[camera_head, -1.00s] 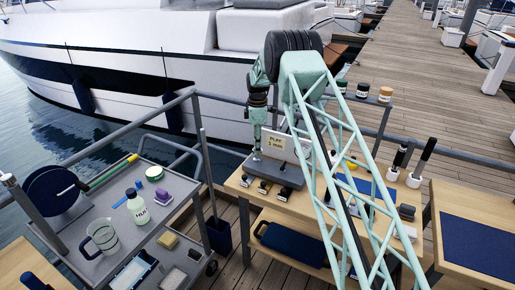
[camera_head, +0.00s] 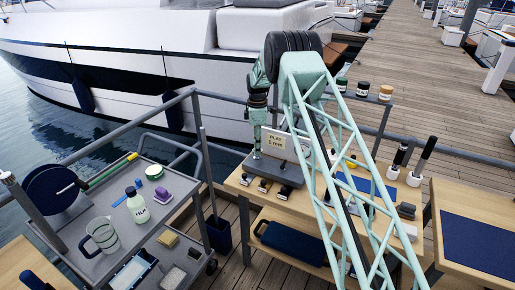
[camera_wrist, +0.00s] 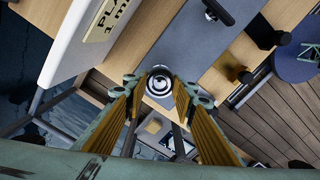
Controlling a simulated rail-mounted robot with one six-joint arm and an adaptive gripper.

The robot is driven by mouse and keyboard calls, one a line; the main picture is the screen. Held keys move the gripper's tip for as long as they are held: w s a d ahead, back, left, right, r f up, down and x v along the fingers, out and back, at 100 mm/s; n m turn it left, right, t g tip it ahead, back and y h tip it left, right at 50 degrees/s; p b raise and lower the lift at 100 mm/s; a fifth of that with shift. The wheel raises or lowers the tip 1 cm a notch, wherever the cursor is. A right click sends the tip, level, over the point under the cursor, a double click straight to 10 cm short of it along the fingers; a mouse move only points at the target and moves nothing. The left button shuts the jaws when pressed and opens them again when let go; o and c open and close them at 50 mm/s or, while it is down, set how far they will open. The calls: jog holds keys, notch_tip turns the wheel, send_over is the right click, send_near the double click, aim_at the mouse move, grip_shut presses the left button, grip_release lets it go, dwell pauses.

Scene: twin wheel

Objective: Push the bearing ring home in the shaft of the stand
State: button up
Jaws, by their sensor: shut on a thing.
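My gripper (camera_head: 257,153) points down over the workbench, just left of a panel marked "PLAY 1 mm" (camera_head: 276,142). In the wrist view its two fingers (camera_wrist: 158,95) are closed in on the bearing ring (camera_wrist: 160,80), a pale ring around a dark centre. The ring sits between the fingertips. The grey stand (camera_wrist: 228,55) lies under and beyond the fingers, with a dark upright part (camera_wrist: 216,12) at the top of the view. The ring's seat and its depth in the shaft cannot be told. In the head view the ring is too small to make out.
The white panel stands close beside my gripper. A grey trolley (camera_head: 100,212) with a jug, a bottle and sponges stands at left. A railing (camera_head: 225,97) runs behind the bench.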

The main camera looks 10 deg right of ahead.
jog(key=shift+f+b, duration=0.55)
jog(key=shift+f, duration=0.9)
dwell(0.5)
jog(key=o, duration=0.9)
jog(key=shift+o, duration=0.2)
jog(key=shift+r, duration=0.15)
notch_tip(320, 180, up, 12)
dwell(0.9)
